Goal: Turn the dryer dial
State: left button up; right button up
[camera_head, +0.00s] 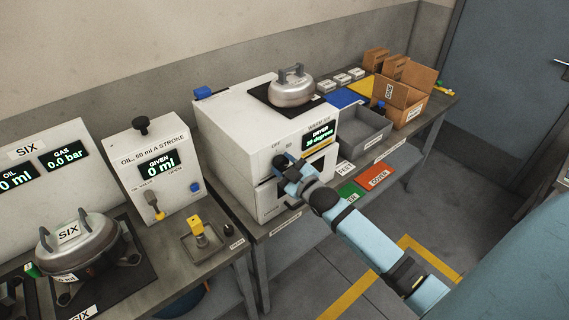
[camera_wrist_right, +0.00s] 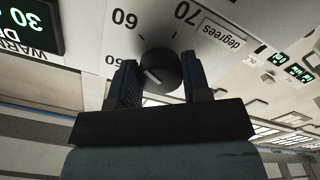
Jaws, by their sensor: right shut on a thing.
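The white dryer (camera_head: 240,140) stands on the bench in the middle of the head view. Its display (camera_head: 318,135) seems to read 30 degrees; part of this display (camera_wrist_right: 28,25) is at the upper left of the wrist view. The round black dial (camera_wrist_right: 158,68) has a pale pointer mark and degree figures such as 60 and 70 around it. My right gripper (camera_head: 283,163) is at the dryer's front, and in the wrist view its fingers (camera_wrist_right: 161,82) are shut on the dial from both sides. The dial is hidden behind my gripper in the head view. My left gripper is not in view.
A grey metal pot (camera_head: 291,88) sits on top of the dryer. A grey bin (camera_head: 359,135) and a cardboard box (camera_head: 402,98) stand to the right. The oil unit (camera_head: 160,170) and a lidded pot (camera_head: 80,245) are on the left. Open floor lies in front.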

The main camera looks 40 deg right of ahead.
dwell(0.6)
jog(key=o, duration=0.9)
jog(key=shift+o, duration=0.2)
jog(key=s+b, duration=0.3)
jog(key=s, duration=1)
jog(key=shift+s+d+f, duration=0.15)
jog(key=shift+s+d, duration=0.25)
jog(key=shift+d, duration=0.05)
